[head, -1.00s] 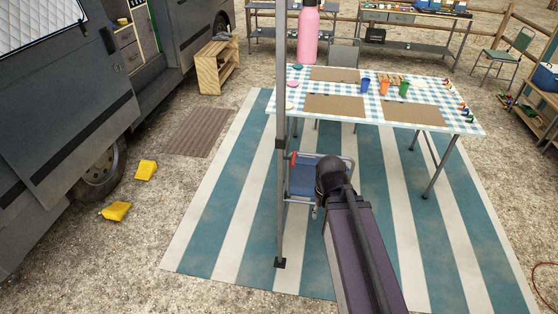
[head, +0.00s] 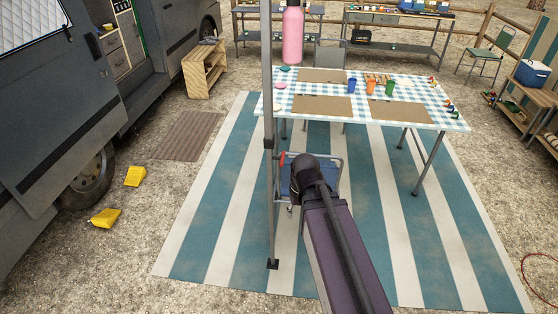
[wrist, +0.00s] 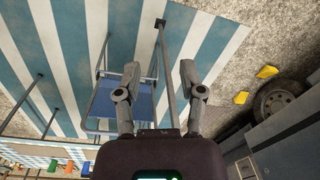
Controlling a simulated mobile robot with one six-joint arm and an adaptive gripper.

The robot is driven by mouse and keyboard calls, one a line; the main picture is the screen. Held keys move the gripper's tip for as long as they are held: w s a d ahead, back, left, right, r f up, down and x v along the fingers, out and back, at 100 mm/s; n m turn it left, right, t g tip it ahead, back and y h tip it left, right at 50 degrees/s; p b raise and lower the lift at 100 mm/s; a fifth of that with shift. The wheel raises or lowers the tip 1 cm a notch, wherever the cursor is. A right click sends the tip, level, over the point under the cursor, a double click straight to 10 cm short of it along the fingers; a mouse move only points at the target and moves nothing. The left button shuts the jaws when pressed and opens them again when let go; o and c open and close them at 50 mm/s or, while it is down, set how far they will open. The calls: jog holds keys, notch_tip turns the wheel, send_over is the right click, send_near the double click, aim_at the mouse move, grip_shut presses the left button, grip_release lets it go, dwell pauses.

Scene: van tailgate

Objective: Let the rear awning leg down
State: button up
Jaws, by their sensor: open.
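The awning leg is a thin grey upright pole (head: 268,90) left of centre in the head view. Its dark foot (head: 272,263) is on the striped mat. A dark collar (head: 268,143) sits partway up, with a small red-orange part (head: 282,158) just below it beside the pole. In the wrist view the lower leg (wrist: 166,75) runs from its foot down between the fingers. My gripper (wrist: 159,67) is open, one finger on each side of the leg in that picture; I cannot tell whether either touches it. In the head view my arm hides the fingers.
A blue folding chair (head: 326,178) stands close behind my wrist. A table with a checked cloth (head: 335,88) is beyond it. A pink bottle (head: 292,35) shows beside the upper pole. The van (head: 60,110) and yellow wheel chocks (head: 105,218) are at left. The striped mat (head: 205,240) is clear left of the leg.

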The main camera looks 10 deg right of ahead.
jog(key=w+f+y+b, duration=0.4)
jog(key=w+b, duration=0.1)
jog(key=w, duration=0.2)
jog(key=n+t+y+b, duration=0.3)
jog(key=t+y+b, duration=0.3)
jog(key=y+b, duration=0.75)
send_near(279, 158)
jog(key=d, duration=0.1)
jog(key=d+b, duration=0.1)
jog(key=d+h, duration=0.1)
jog(key=shift+s+d+r+b, duration=0.35)
jog(key=shift+a, duration=0.15)
jog(key=x, duration=1.3)
jog(key=shift+a+f, duration=0.2)
jog(key=shift+a, duration=0.15)
jog(key=shift+f, duration=0.1)
grip_shut()
